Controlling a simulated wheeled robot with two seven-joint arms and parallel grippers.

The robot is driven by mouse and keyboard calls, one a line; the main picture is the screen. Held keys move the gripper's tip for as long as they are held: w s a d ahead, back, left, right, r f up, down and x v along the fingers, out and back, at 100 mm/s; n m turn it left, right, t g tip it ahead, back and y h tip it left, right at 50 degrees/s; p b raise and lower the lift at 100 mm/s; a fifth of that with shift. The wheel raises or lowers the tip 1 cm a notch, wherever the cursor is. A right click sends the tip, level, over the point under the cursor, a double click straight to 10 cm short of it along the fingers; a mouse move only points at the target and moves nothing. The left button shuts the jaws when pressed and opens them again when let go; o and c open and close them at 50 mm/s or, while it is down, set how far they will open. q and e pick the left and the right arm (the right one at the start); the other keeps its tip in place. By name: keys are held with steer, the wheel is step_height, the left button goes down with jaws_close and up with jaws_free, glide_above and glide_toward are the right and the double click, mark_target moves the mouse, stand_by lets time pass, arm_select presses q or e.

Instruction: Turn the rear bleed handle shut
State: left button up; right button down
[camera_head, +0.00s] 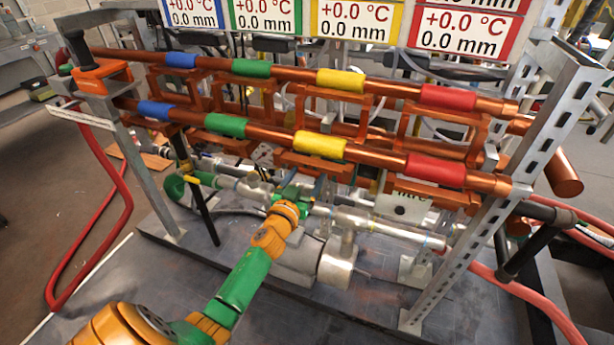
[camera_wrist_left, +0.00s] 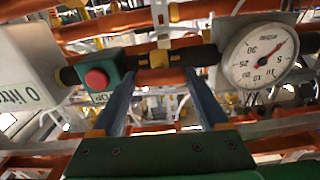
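My left gripper (camera_head: 310,190) reaches into the pipework under the copper pipes in the head view; its fingertips are small and partly hidden there. In the left wrist view the left gripper (camera_wrist_left: 160,78) is open, its two blue-grey fingers well apart with nothing held between them. A yellow brass fitting (camera_wrist_left: 158,59) on a dark pipe shows between and just beyond the fingertips; I cannot tell whether they touch it. I cannot make out for sure which part is the rear bleed handle. My right gripper is not in view.
A green box with a red button (camera_wrist_left: 96,79) sits left of the fingers, a round gauge (camera_wrist_left: 262,58) right, and a white labelled box (camera_wrist_left: 30,68) far left. Copper pipes with coloured bands (camera_head: 342,80) run above the arm. A slotted metal post (camera_head: 490,205) stands at right.

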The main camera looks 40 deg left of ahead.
arm_select(q)
steer(key=shift+c, duration=0.8)
steer(key=m, duration=0.7)
steer(key=shift+m, duration=0.4)
steer(key=m, duration=0.4)
steer(key=shift+f, duration=0.1)
steer(key=shift+m+b, duration=0.35)
steer(key=shift+m, duration=1.95)
